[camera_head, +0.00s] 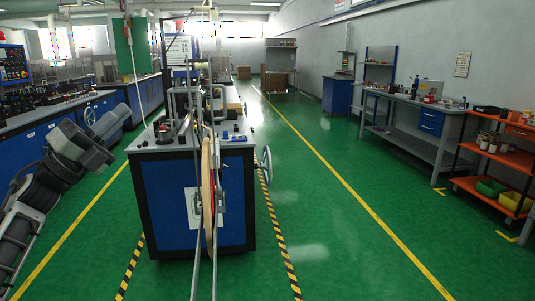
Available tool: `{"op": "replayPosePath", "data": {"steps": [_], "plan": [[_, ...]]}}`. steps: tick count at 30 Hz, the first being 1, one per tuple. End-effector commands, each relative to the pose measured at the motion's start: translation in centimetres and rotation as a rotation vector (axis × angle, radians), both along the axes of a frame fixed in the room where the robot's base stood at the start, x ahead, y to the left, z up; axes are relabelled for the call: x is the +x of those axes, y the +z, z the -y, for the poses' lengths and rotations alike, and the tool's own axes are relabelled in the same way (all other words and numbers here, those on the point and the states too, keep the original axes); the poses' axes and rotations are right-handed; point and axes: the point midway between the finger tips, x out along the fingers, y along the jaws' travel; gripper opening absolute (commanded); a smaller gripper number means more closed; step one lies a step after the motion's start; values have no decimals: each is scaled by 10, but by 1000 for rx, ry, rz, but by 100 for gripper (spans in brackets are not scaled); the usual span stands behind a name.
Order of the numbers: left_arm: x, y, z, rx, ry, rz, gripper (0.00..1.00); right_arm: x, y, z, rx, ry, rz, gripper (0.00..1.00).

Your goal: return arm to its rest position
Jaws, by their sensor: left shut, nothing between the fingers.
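My left arm comes in from the left edge, and its grey and black links reach up toward the blue machine. My right gripper is not in view. A tape reel (207,195), seen edge-on with a tan rim and some red, stands upright at the front of the blue machine (160,205).
Two grey rails run down in front of the machine. A handwheel (265,165) juts from its right side. Blue cabinets (45,135) line the left. A grey workbench (420,105) and an orange shelf cart (490,190) stand at right. The green floor between is clear.

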Motion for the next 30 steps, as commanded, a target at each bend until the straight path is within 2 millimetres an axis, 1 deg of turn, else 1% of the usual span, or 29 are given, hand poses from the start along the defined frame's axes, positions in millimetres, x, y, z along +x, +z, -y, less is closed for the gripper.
{"op": "replayPosePath", "data": {"steps": [1,5,10,11,12,14,17,20,23,24,26,27,30], "plan": [[3,-16,9,-28,-19,-28,0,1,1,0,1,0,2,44],[8,-52,31,-97,-62,-90,0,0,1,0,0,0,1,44],[8,-104,64,-207,-118,-186,0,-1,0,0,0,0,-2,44],[11,-107,64,-235,-114,-205,0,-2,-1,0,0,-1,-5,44],[20,-102,50,-296,-81,-245,0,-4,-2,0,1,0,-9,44],[33,-103,34,-395,-44,-317,0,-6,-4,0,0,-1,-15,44],[52,-113,9,-570,13,-444,0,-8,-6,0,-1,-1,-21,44],[68,-129,-16,-752,66,-577,0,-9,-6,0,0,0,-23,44],[81,-151,-37,-934,117,-715,0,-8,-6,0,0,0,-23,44],[84,-161,-44,-1005,136,-770,0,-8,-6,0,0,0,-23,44],[88,-178,-53,-1106,166,-851,0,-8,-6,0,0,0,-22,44],[90,-189,-58,-1172,185,-903,0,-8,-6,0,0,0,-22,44],[91,-218,-67,-1325,231,-1032,0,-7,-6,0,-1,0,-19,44]]}}
